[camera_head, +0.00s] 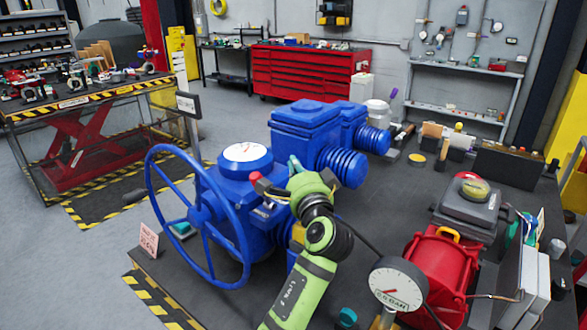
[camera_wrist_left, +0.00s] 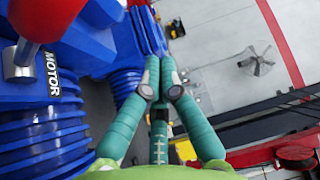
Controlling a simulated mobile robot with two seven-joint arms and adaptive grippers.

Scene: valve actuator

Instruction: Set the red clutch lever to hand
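The blue valve actuator (camera_head: 222,200) stands on the dark table with its large blue handwheel (camera_head: 150,195) on the left. The red knob of the clutch lever (camera_head: 256,178) is on the actuator's near side. In the left wrist view the red knob (camera_wrist_left: 45,15) is at upper left on a silver stem, beside a MOTOR label (camera_wrist_left: 52,72). My left gripper (camera_head: 295,165) is right of the knob and apart from it. Its teal fingers (camera_wrist_left: 160,70) point away with tips close together and nothing visible between them; their closure is unclear. My right gripper is out of view.
Ribbed blue housings (camera_head: 342,167) are close beyond my left gripper. A red device with a gauge (camera_head: 398,283) stands on the table at right. A small sign (camera_head: 149,239) is at the table's left edge. Open floor lies to the left.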

